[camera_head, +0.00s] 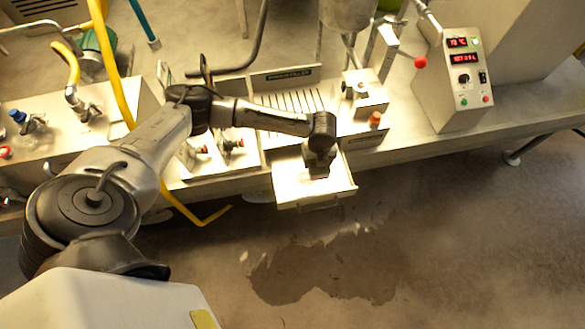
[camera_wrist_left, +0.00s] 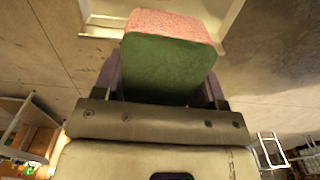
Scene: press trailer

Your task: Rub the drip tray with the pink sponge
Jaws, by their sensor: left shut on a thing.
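My left gripper (camera_head: 319,170) points down over the drip tray (camera_head: 290,193), a pale shallow tray jutting out from the front of the press bench. In the left wrist view the left gripper (camera_wrist_left: 165,92) is shut on the pink sponge (camera_wrist_left: 170,24), a block with a pink layer and a thick dark green layer. The sponge's pink end faces the tray, whose rim shows in the wrist view (camera_wrist_left: 100,31). In the head view the gripper mostly hides the sponge. I cannot tell whether the sponge touches the tray. My right gripper is not in view.
A slatted press part (camera_head: 290,100) stands behind the tray, with a block bearing an orange knob (camera_head: 375,119) to its right. A control box (camera_head: 460,80) with red displays stands farther right. A yellow hose (camera_head: 122,85) runs at left. A dark wet patch (camera_head: 320,270) marks the open floor in front.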

